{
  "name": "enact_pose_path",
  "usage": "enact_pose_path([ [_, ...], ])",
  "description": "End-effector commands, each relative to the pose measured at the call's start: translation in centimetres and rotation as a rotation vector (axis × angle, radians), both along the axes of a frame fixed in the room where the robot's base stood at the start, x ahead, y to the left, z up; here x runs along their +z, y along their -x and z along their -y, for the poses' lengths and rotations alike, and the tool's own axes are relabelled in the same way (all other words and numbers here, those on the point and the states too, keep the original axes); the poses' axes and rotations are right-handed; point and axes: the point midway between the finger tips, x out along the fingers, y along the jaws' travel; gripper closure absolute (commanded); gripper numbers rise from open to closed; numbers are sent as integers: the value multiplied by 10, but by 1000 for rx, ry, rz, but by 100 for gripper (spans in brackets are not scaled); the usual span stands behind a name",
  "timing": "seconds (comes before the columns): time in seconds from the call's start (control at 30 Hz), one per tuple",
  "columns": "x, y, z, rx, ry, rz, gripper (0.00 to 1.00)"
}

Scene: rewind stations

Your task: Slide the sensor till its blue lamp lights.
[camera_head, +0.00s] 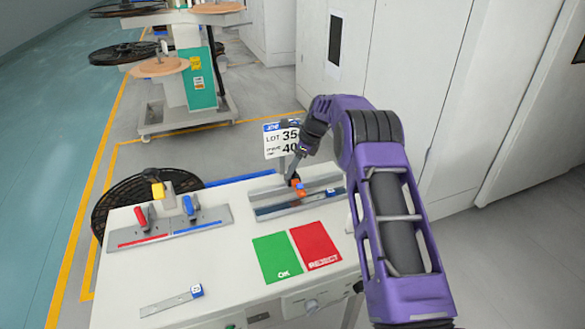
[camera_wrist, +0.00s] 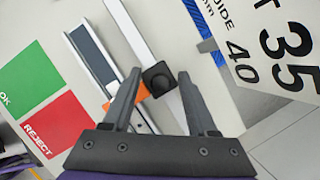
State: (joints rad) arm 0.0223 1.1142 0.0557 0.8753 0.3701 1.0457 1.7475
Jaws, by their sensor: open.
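The sensor is an orange block (camera_head: 299,188) on a grey slide rail (camera_head: 268,208) at the back right of the table. In the wrist view its orange part (camera_wrist: 128,104) is partly hidden by a finger, and a black knob (camera_wrist: 158,80) shows beside it. My gripper (camera_head: 293,176) is over the sensor, pointing down. Its fingers (camera_wrist: 159,74) are open, one on each side of the black knob, with gaps visible. Whether they are level with the knob I cannot tell. I cannot make out a lit blue lamp on the sensor.
A green OK mat (camera_head: 277,258) and a red REJECT mat (camera_head: 315,245) lie in front of the rail. A plate with red and blue levers (camera_head: 170,226) stands at left. A lot sign (camera_head: 283,139) stands behind the rail. A small gauge (camera_head: 172,300) lies at front left.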

Motion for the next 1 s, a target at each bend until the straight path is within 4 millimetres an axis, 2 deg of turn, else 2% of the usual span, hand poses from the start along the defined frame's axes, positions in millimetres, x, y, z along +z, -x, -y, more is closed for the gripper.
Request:
enact_pose_path([
  [0.17, 26, 2, 11, -3, 1, 4, 42],
  [0.5, 104, 13, 41, -3, 1, 4, 42],
  [0.63, 129, 17, 50, -1, 0, 3, 42],
  [0.8, 149, 21, 59, -2, 1, 1, 42],
  [1.0, 158, 22, 62, -1, 0, 0, 42],
])
